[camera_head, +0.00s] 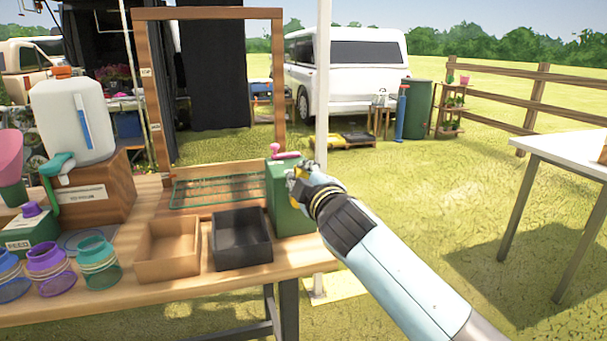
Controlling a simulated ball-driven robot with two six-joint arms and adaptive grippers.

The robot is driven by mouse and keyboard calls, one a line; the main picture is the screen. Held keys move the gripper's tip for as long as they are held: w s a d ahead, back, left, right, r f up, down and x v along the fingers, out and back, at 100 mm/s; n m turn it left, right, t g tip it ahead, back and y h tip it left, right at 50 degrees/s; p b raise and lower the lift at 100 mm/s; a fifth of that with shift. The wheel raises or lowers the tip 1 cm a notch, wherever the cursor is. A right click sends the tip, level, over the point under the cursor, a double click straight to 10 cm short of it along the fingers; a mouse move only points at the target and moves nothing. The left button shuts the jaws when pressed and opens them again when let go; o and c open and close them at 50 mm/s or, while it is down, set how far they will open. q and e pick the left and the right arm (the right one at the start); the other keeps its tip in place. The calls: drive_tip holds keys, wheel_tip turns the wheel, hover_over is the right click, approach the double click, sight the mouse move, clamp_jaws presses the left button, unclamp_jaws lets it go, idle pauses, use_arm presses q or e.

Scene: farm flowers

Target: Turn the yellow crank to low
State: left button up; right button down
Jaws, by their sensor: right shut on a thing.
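A green box (290,212) stands at the right end of the wooden table, with a pink lever (285,155) on its top. My right gripper (297,176) is at the upper right side of this box, its arm reaching in from the lower right. It is shut on the yellow crank (300,171), of which only a small yellow patch shows among the fingers. The gripper hides most of the crank, so its setting cannot be read. My left gripper is not in view.
A tan tray (150,270) and a black tray (238,262) sit left of the green box. A wooden frame (278,80) and a white pole (321,110) rise close by. Several coloured jars (50,277) stand at left. A white table (570,150) is at far right, with open grass between.

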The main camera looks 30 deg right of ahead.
drive_tip(key=shift+f, duration=0.25)
drive_tip(key=c, duration=1.1)
unclamp_jaws()
drive_tip(key=shift+a+r, duration=0.1)
drive_tip(key=shift+r, duration=0.05)
drive_tip(key=shift+c, duration=0.2)
drive_tip(key=v, duration=1.2)
